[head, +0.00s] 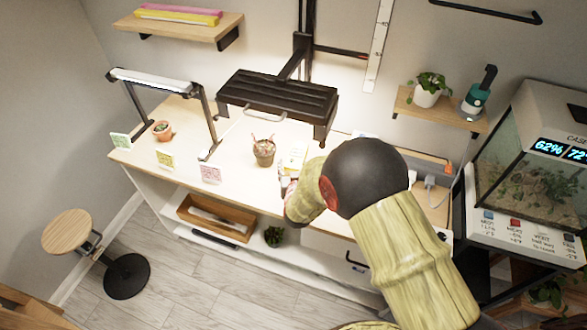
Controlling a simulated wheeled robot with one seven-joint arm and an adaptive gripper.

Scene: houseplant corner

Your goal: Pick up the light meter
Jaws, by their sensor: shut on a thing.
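My gripper (290,186) is over the workbench (240,180), right of the small potted plant with pink tips (264,152). My own arm and its dark joint cover most of it, and only a small part shows at the arm's end. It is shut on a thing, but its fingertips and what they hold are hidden. I cannot make out the light meter for certain. A pale yellow and white flat item (292,158) lies on the bench just behind the gripper.
A black lamp (278,95) hangs over the bench and a white lamp (153,80) stands at left. Small cards (165,160) and a terracotta pot (162,131) are near the left. A terrarium (530,170) stands at right. A stool (68,230) stands on the floor.

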